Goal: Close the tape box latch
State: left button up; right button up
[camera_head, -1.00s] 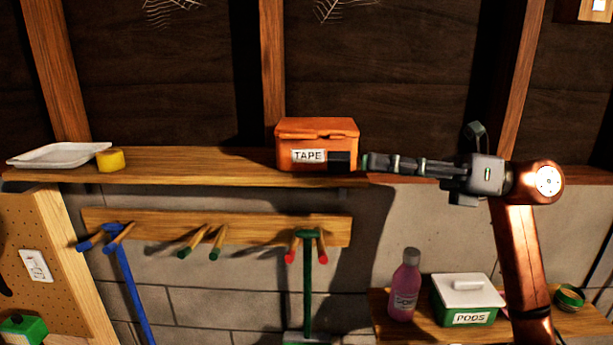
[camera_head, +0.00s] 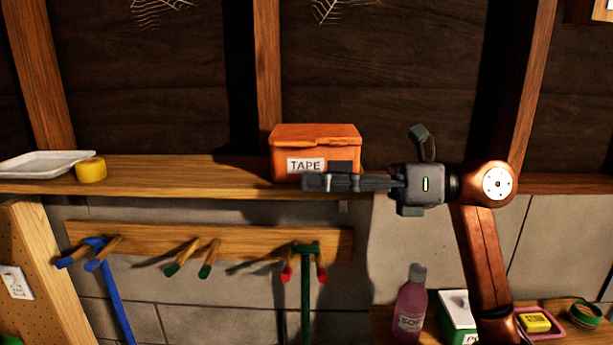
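The orange tape box (camera_head: 315,145) stands on the wooden shelf with its lid down and a white TAPE label on its front. A dark latch plate (camera_head: 340,167) shows on the front, right of the label; I cannot tell whether it is fastened. My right gripper (camera_head: 306,182) reaches in from the right, its fingers pointing left across the lower front of the box, just below the latch. The fingers line up as one slim bar, so their opening does not show. They cover the box's lower front edge; contact is unclear. My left gripper is not in view.
The shelf (camera_head: 190,176) is free between the box and a yellow tape roll (camera_head: 91,170) beside a white tray (camera_head: 45,163). Below hang a peg rail (camera_head: 140,244) and tools. A pink bottle (camera_head: 410,305) and green-white container (camera_head: 456,312) stand at lower right.

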jog(key=shift+a, duration=1.15)
jog(key=shift+c, duration=0.4)
grip_shut()
